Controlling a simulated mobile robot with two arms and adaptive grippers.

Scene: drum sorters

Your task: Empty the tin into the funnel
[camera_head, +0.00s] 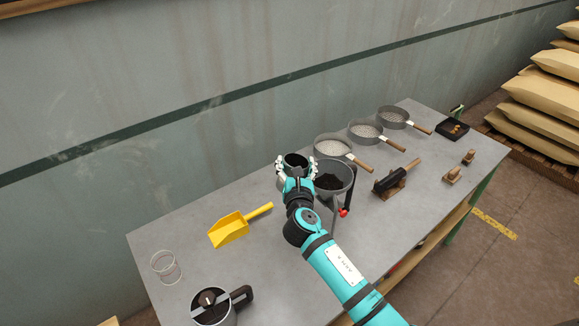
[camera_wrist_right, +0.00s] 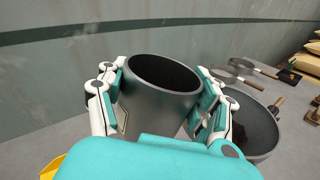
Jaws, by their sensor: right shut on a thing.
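The tin (camera_head: 296,160) is a dark grey, open-topped cylinder. My right gripper (camera_head: 296,172) is shut around it, with fingers on both sides, as the right wrist view also shows for the tin (camera_wrist_right: 160,95). The tin looks close to upright, and its inside is dark, so I cannot tell what it holds. The funnel (camera_head: 349,180) is a wide grey cone just right of the tin, with dark material (camera_head: 328,182) inside it. In the right wrist view the funnel (camera_wrist_right: 262,150) is at the right, partly hidden by my gripper. My left gripper is not in view.
A yellow scoop (camera_head: 230,230), a clear beaker (camera_head: 165,267) and a grey pot with a black handle (camera_head: 215,310) are on the table's left. Several sieves (camera_head: 334,147) line the back. A dark tool on a wooden block (camera_head: 390,182) is right of the funnel.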

